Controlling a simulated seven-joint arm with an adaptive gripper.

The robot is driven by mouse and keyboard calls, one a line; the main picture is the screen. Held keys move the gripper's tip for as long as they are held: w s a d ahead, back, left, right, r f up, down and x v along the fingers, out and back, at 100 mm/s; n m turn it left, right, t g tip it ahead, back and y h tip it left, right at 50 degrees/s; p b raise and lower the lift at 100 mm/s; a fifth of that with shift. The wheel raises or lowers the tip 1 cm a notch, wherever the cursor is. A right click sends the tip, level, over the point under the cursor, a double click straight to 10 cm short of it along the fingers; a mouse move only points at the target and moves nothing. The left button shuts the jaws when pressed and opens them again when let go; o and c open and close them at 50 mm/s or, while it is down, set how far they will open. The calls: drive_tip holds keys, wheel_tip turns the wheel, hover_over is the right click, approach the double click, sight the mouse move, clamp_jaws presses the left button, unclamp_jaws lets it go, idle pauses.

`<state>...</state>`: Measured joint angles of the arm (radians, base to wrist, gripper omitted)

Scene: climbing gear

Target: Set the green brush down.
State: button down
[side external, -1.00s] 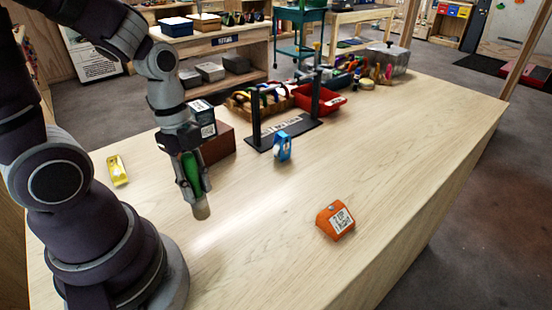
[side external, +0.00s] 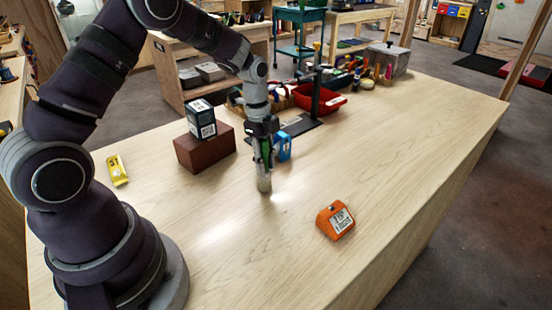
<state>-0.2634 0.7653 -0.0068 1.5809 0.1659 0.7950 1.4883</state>
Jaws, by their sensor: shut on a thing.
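The green brush (side external: 265,183) is in my gripper (side external: 264,160), near the middle of the table. My gripper points down and is shut on the brush's green handle, which the fingers partly hide. The brush hangs upright with its pale bristle end down. I cannot tell whether that end touches the wood or hangs just above it.
A blue piece (side external: 283,147) stands right behind my gripper. An orange block (side external: 335,220) lies to the right front. A brown block (side external: 205,150) with a dark box (side external: 201,119) on it is at left, near a yellow item (side external: 117,170). A red bin (side external: 318,100) is behind.

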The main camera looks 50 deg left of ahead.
drive_tip(key=c, duration=1)
unclamp_jaws()
drive_tip(key=shift+f, duration=0.1)
drive_tip(key=r, duration=0.4)
drive_tip(key=a+r, duration=0.1)
drive_tip(key=r, duration=0.7)
drive_tip(key=shift+s+a+r, duration=0.1)
drive_tip(key=shift+s+a, duration=0.05)
drive_tip(key=shift+s, duration=0.05)
drive_tip(key=s+d+r+n+t, duration=0.2)
drive_tip(key=s+d+n, duration=0.1)
drive_tip(key=s+n, duration=0.3)
drive_tip(key=s+d+r+n+t+y, duration=0.1)
drive_tip(key=s+d+n+t, duration=0.2)
drive_tip(key=s+n, duration=0.3)
drive_tip(key=shift+s+r+n, duration=0.35)
drive_tip(key=shift+r+n, duration=0.05)
drive_tip(key=shift+n, duration=1.3)
